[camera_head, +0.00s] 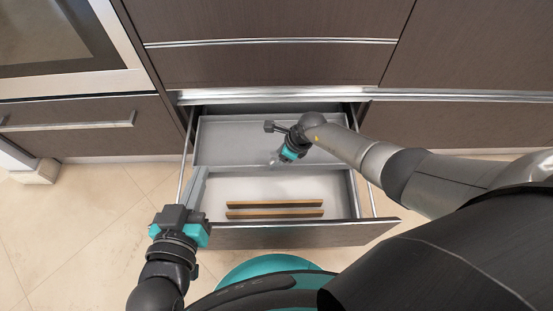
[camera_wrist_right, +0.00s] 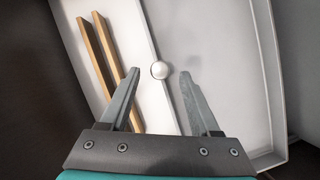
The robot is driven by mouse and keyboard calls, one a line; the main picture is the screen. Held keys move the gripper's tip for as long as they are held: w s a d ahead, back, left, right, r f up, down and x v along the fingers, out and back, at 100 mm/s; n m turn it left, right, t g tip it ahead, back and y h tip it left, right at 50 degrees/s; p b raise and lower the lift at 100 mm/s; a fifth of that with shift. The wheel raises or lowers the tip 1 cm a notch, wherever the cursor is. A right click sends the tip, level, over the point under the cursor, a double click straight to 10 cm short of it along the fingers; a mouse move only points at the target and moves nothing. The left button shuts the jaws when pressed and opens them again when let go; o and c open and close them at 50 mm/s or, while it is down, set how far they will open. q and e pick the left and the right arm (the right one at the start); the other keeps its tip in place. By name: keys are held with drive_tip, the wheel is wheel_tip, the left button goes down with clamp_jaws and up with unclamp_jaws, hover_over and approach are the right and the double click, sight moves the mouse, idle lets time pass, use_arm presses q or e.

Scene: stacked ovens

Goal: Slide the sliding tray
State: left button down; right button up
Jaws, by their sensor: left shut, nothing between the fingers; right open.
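The sliding tray (camera_head: 230,135) is a shallow grey tray across the back part of an open drawer (camera_head: 340,195). In the right wrist view the tray (camera_wrist_right: 215,45) fills the right side, and a round white knob (camera_wrist_right: 160,70) sits on its edge. My right gripper (camera_head: 277,159) is over the tray's front edge. In the right wrist view its open fingers (camera_wrist_right: 160,88) are either side of the knob in the picture; I cannot tell whether they touch it. My left gripper (camera_head: 180,213) is shut and empty, left of the drawer's front corner.
Two wooden strips (camera_head: 275,208) lie on the drawer floor in front of the tray. The drawer front (camera_head: 290,234) is close to my base. An oven (camera_head: 60,45) and a closed drawer with a handle (camera_head: 70,126) are at the left. Tiled floor is clear at the left.

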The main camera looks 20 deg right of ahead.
drive_tip(key=shift+w+a+f+b, duration=0.15)
drive_tip(key=shift+a+f+b, duration=0.05)
drive_tip(key=shift+f+b, duration=0.25)
use_arm(q)
drive_tip(key=shift+s+d+r+n+t+h, duration=0.2)
drive_tip(key=shift+s+d+r+t, duration=0.15)
drive_tip(key=shift+t, duration=0.25)
drive_tip(key=shift+s+d+r+n+t+h, duration=0.1)
drive_tip(key=shift+s+d+r+t+h, duration=0.15)
drive_tip(key=shift+r+t, duration=0.3)
use_arm(e)
drive_tip(key=shift+f, duration=0.25)
use_arm(q)
drive_tip(key=shift+f, duration=0.1)
use_arm(e)
drive_tip(key=shift+c, duration=0.3)
use_arm(q)
drive_tip(key=shift+w, duration=0.1)
use_arm(e)
clamp_jaws()
